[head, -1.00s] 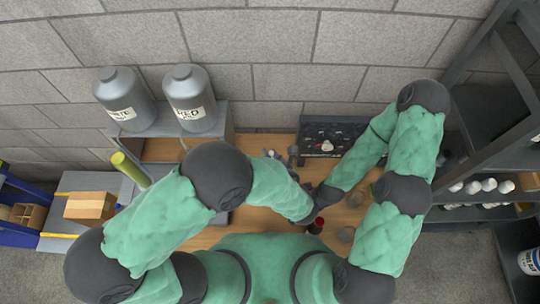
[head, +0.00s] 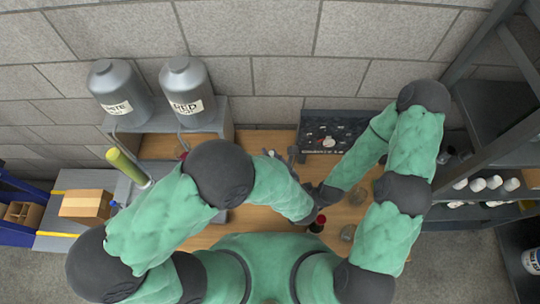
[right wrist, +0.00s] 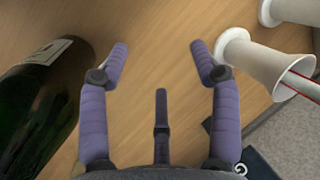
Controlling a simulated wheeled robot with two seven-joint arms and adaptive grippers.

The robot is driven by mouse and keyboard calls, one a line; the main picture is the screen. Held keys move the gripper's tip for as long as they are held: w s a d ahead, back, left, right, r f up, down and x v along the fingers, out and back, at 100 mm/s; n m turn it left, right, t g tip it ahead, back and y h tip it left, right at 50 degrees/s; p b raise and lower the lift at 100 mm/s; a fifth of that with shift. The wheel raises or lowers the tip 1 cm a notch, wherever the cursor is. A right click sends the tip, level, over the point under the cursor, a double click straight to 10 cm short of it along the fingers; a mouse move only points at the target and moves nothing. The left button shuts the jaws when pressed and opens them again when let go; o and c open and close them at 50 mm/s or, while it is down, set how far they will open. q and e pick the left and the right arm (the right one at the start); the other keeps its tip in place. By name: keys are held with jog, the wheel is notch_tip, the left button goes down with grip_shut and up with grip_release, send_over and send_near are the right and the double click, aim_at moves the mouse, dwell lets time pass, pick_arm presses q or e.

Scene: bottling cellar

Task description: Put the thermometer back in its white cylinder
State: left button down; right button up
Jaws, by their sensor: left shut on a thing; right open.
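A white cylinder with flared ends (right wrist: 250,62) shows at the right of the right wrist view. The thermometer (right wrist: 304,85), a thin pale rod with a red line, crosses its wide mouth; I cannot tell how deep the end goes. My left gripper (head: 308,216) is shut on the thermometer in the middle of the head view, its fingers mostly hidden by the arm. My right gripper (right wrist: 155,55) is open and empty; its right fingertip is close beside the white cylinder. In the head view, the cylinder is hidden or too small to tell.
A dark green bottle (right wrist: 48,95) stands close to my open right fingers, on the left. Another white flared piece (right wrist: 288,10) is at the top right. The wooden table (head: 262,140) carries a dark case (head: 330,128) at the back. Two grey jugs (head: 188,95) stand on a raised shelf.

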pick_arm(q)
jog(key=shift+f+b, duration=0.75)
jog(key=shift+f, duration=0.15)
jog(key=c, duration=1)
grip_release()
jog(key=shift+s+d+r, duration=0.1)
jog(key=shift+v, duration=3.6)
